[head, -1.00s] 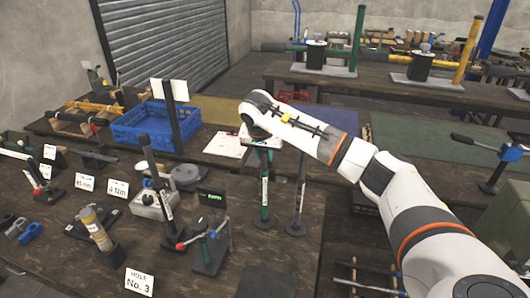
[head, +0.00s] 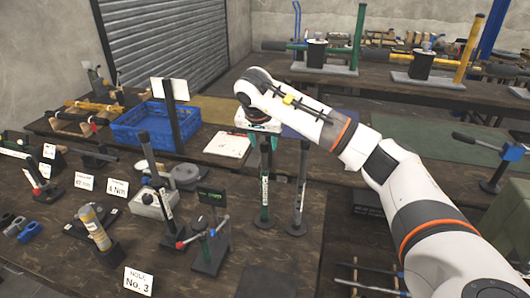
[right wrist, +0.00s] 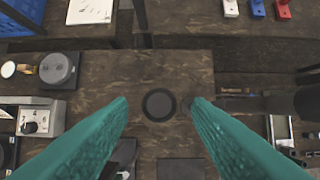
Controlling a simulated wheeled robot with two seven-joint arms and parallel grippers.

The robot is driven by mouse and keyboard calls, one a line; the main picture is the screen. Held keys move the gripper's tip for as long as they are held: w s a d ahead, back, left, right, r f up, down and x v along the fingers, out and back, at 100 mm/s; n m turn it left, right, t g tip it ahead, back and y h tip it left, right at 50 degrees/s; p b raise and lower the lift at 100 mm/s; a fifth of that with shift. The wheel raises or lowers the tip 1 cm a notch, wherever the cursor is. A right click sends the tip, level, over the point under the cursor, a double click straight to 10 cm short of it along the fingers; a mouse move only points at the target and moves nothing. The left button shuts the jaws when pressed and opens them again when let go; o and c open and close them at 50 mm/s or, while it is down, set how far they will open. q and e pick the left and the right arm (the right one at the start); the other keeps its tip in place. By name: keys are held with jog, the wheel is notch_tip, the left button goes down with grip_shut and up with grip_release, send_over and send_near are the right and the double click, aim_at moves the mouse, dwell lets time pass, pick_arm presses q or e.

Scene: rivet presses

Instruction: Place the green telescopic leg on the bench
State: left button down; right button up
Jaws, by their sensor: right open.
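The green telescopic leg (head: 264,190) stands upright on the wooden bench (head: 235,185), with a round dark foot, in the head view. My right gripper (head: 266,140) is above it, pointing down, with teal fingers. In the right wrist view the gripper (right wrist: 159,108) is open, its fingers wide apart. A dark round disc (right wrist: 159,104) shows between them, apart from both; it seems to be the leg seen end-on from above. The leg's upper end is partly hidden by the fingers in the head view. My left gripper is not in view.
A grey leg (head: 301,185) stands upright close to the right of the green one. A small clamp stand (head: 210,245), a dark sign (head: 211,197) and a grey press (head: 153,203) are to the left. A blue crate (head: 140,128) stands farther back.

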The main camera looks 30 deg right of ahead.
jog(key=v, duration=0.6)
jog(key=shift+r+b, duration=0.4)
jog(key=shift+b, duration=0.05)
jog(key=shift+s+a+f, duration=0.1)
jog(key=shift+s+a, duration=0.05)
